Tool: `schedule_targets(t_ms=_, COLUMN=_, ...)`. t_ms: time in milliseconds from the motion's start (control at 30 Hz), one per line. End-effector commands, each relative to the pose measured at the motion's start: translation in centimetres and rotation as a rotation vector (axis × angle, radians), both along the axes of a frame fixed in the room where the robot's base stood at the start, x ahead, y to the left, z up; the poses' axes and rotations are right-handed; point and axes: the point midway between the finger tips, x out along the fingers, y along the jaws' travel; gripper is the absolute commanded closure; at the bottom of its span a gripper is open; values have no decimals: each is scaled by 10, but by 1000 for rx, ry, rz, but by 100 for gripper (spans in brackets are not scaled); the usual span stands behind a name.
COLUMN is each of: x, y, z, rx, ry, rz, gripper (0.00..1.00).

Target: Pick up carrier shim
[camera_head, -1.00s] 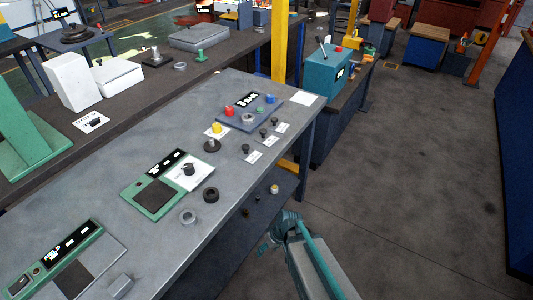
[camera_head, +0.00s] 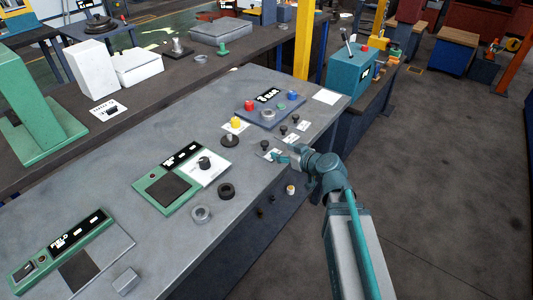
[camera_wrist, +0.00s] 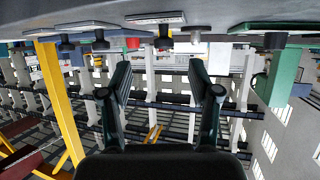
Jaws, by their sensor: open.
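I cannot tell for sure which piece is the carrier shim. Ring-shaped pieces on the grey bench (camera_head: 105,190) include a grey ring (camera_head: 201,214) and a black ring (camera_head: 226,190) near its front edge. My gripper (camera_head: 279,154) is at the bench's front edge, to the right of both rings, close to small black knobbed pieces (camera_head: 283,131) by white labels. In the wrist view, which looks upside down, the two fingers of my gripper (camera_wrist: 160,78) are spread with nothing between them. Several small pieces show along the bench beyond the fingertips.
Green-framed panels (camera_head: 165,190) lie on the bench. A blue-grey tray with coloured knobs (camera_head: 268,112) sits behind my gripper. A yellow post (camera_head: 303,45) and a teal machine (camera_head: 350,72) stand farther back. Open floor (camera_head: 440,170) lies to the right.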

Motion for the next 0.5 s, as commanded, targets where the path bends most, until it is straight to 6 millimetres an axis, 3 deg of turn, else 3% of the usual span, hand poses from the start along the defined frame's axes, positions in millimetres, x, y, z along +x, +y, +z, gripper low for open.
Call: schedule_targets(t_ms=500, x=38, y=37, z=-18, rx=11, ry=-1, rz=4, gripper=38)
